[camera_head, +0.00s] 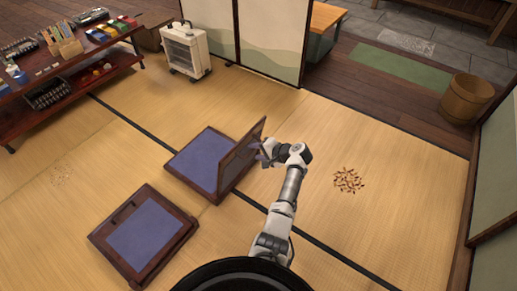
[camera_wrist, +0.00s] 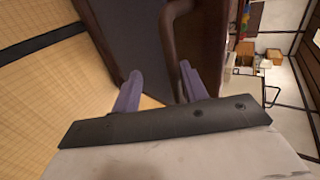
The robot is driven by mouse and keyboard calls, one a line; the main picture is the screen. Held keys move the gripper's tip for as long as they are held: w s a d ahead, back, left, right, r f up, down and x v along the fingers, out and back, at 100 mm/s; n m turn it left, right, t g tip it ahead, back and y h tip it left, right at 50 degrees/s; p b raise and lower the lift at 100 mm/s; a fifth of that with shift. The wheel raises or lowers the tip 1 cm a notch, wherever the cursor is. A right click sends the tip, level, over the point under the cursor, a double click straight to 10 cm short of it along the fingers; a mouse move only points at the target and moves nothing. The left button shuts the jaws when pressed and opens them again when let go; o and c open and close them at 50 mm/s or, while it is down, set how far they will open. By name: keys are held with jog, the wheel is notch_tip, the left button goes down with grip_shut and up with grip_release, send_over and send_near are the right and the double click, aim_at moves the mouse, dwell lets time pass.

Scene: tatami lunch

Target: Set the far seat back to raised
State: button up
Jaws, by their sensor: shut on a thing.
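The far seat (camera_head: 192,157) is a low dark wood frame with a blue-purple cushion on the tatami. Its back (camera_head: 243,152) stands steeply up from the seat's right side, tilted slightly to the right at the top. My gripper (camera_head: 264,152) is at the outer face of this back, near its upper part. In the wrist view, the two purple fingers of my gripper (camera_wrist: 158,82) are on either side of a curved dark brown bar (camera_wrist: 173,35) on the back, and are shut on it. The contact itself is partly hidden in the head view.
A second seat (camera_head: 145,238) with its blue panel lying flat is at the lower left. Scattered brown bits (camera_head: 349,180) lie on the tatami to the right. A white heater (camera_head: 186,49) and a low shelf (camera_head: 75,70) stand farther back. Tatami right of my arm is mostly clear.

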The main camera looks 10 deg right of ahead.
jog(key=shift+s+a+f, duration=0.1)
jog(key=shift+s+f, duration=0.2)
jog(key=shift+f, duration=0.05)
jog(key=p+v, duration=0.8)
jog(key=v, duration=0.4)
jog(key=shift+w+r, duration=0.25)
jog(key=shift+r, duration=0.1)
